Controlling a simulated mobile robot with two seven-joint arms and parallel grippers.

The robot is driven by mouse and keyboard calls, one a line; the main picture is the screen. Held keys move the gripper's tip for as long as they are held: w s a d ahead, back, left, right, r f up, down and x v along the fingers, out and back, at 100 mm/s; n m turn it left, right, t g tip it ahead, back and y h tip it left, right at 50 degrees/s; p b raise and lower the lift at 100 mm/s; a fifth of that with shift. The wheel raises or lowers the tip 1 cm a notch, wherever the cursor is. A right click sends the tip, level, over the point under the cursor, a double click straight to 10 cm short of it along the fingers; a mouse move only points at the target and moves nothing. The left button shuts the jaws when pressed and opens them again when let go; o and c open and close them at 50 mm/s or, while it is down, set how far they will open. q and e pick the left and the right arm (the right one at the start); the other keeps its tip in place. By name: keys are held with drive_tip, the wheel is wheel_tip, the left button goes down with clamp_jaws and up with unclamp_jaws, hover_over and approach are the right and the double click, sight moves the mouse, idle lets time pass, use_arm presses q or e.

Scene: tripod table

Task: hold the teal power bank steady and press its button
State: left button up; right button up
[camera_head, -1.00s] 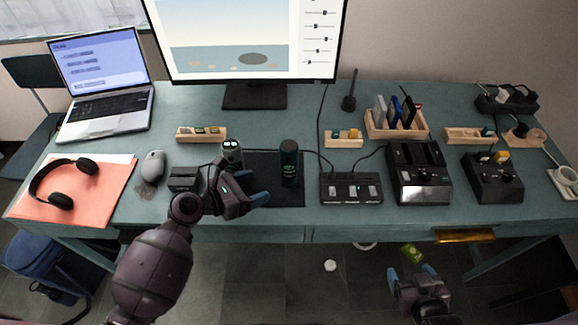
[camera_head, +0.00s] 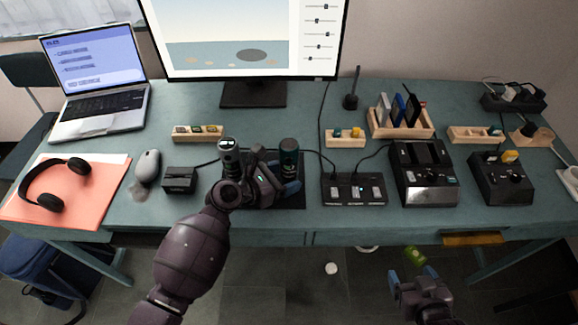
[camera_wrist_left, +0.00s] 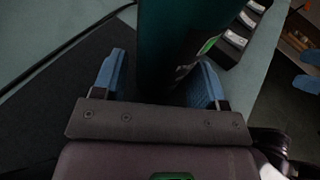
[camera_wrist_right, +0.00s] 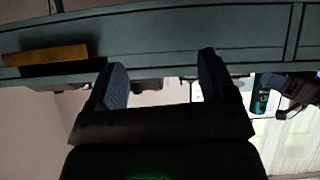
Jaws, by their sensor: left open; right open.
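The teal power bank (camera_head: 289,150) is a dark teal upright cylinder on the black mat (camera_head: 297,202). It also shows large in the left wrist view (camera_wrist_left: 175,40) and small at the right of the right wrist view (camera_wrist_right: 260,95). My left gripper (camera_head: 281,172) is open beside the power bank's lower part. In the left wrist view its blue fingers (camera_wrist_left: 158,80) lie on either side of the cylinder, and I cannot tell whether they touch it. No button can be made out. My right gripper (camera_head: 411,276) is open and empty in front of the desk, below its edge.
A dark cylinder (camera_head: 229,152) stands close left of my left gripper. A black box (camera_head: 180,180) is further left. A black switch panel (camera_head: 353,188) and a black dock (camera_head: 424,175) stand to the right. The monitor (camera_head: 250,40) is behind. A yellow-green thing (camera_head: 414,255) shows near my right gripper.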

use_arm(q)
drive_tip(key=shift+w+d, duration=0.1)
drive_tip(key=shift+d, duration=0.05)
drive_tip(key=c, duration=0.6)
use_arm(e)
drive_tip(key=shift+f, duration=0.1)
clamp_jaws()
idle(1.3)
